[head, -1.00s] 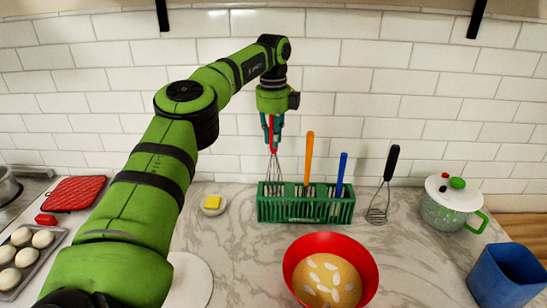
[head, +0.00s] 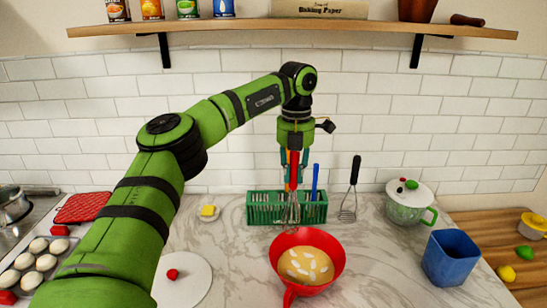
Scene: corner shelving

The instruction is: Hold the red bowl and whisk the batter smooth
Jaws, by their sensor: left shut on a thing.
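The red bowl (head: 334,262) stands on the marble counter, with a stub at its front left. It holds tan batter (head: 307,266) with several pale lumps on top. My left gripper (head: 293,158) points down behind the bowl and is shut on the red handle of a whisk (head: 290,208). The whisk hangs upright, its wires in front of the green slotted basket (head: 262,209) and just above the bowl's back rim in the picture. I cannot tell its exact height. My right gripper is out of view.
A blue-handled tool (head: 315,178) stands in the basket. A black-handled whisk (head: 353,185), lidded green pot (head: 408,205) and blue container (head: 450,258) are to the right. A shelf (head: 290,28) runs above.

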